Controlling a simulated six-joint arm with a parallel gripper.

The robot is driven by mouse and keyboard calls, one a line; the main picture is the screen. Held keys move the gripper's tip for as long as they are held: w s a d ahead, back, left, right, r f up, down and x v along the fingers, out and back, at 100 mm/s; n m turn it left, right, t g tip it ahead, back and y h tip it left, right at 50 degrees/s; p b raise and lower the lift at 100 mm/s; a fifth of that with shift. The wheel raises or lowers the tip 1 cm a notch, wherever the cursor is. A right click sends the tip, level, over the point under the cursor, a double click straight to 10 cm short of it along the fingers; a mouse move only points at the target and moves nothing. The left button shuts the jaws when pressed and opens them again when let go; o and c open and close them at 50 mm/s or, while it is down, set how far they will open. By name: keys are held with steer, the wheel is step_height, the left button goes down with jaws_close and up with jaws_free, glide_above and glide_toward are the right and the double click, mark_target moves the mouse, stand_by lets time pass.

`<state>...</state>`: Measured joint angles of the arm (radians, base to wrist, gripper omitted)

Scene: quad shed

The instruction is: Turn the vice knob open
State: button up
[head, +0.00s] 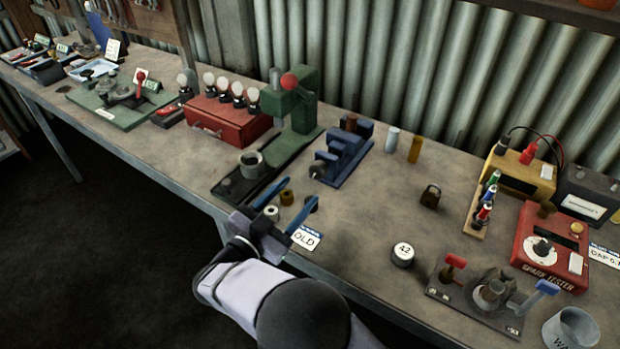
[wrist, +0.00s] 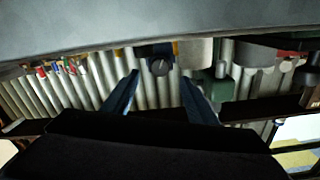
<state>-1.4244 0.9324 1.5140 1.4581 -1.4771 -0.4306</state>
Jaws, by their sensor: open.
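The blue vice (head: 345,152) stands on the bench in the middle of the head view, with a brown cylinder at its far end. Its dark round knob (head: 317,170) faces the bench's front edge. My gripper (head: 301,192) is open, its two blue fingers apart and pointing toward the vice from the front edge. In the wrist view the knob (wrist: 160,67) shows between and beyond the open fingertips (wrist: 160,77). The fingers appear clear of the knob.
Left of the vice stands a green press (head: 295,100) with a red ball handle. Small brass and grey rings (head: 287,197) and an OLD card (head: 306,238) lie near my fingers. A padlock (head: 430,196) and a round 42 weight (head: 403,254) lie to the right, with bare bench around them.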

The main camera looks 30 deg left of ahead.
mark_target(315, 173)
steer(key=shift+w+p, duration=0.85)
steer(key=shift+w, duration=2.45)
steer(key=c, duration=1.1)
